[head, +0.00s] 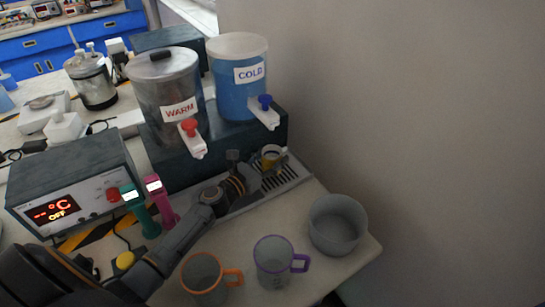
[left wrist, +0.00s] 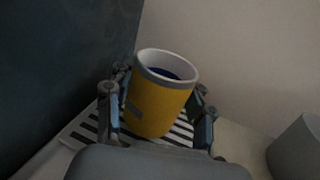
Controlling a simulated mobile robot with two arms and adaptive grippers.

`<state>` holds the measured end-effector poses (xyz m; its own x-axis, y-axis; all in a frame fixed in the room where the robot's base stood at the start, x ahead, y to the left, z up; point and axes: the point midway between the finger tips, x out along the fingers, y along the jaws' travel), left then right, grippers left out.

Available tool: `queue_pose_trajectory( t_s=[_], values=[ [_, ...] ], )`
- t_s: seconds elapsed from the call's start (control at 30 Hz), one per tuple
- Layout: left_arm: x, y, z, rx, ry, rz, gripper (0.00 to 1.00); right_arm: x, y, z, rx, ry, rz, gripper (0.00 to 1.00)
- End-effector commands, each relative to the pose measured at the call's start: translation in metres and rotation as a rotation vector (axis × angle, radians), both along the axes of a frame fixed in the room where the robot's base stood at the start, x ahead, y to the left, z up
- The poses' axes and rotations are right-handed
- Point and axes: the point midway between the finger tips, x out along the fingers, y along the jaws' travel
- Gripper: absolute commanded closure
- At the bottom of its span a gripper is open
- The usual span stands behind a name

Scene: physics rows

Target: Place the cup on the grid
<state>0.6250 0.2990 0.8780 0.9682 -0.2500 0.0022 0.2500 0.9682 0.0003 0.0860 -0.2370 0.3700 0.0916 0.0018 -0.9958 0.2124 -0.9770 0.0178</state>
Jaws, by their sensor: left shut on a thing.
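A yellow cup (left wrist: 158,104) with a pale rim is between the fingers of my left gripper (left wrist: 160,115) in the left wrist view. The gripper is shut on it. In the head view the same cup (head: 270,154) shows small and partly hidden behind my left gripper (head: 258,165). The slatted grid (head: 288,174) lies under and around the cup, in front of the dispensers; its slats also show in the left wrist view (left wrist: 180,132). I cannot tell whether the cup's bottom touches the grid. My right gripper is not in view.
A WARM dispenser (head: 165,95) and a COLD dispenser (head: 238,80) stand behind the grid. An orange-handled mug (head: 203,275), a purple-handled mug (head: 273,262) and a grey bowl (head: 337,223) stand near the front edge. A wall rises at the right.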

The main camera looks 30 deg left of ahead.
Motion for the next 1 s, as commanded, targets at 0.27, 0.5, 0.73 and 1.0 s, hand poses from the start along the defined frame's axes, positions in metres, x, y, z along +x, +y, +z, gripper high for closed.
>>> queue_pose_trajectory(
  t_s=[0.27,0.5,0.73,1.0],
  values=[
    [0.000,0.000,-0.002,-0.001,0.000,0.000,0.20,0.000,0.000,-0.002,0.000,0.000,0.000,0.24],
    [0.000,0.000,-0.003,0.000,0.001,0.000,0.20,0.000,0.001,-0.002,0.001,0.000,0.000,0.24],
    [0.000,0.001,0.010,0.006,-0.002,-0.002,0.20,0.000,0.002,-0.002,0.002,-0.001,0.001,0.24],
    [0.000,0.000,0.051,0.009,-0.002,-0.004,0.20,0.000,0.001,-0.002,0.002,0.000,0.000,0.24]
  ],
)
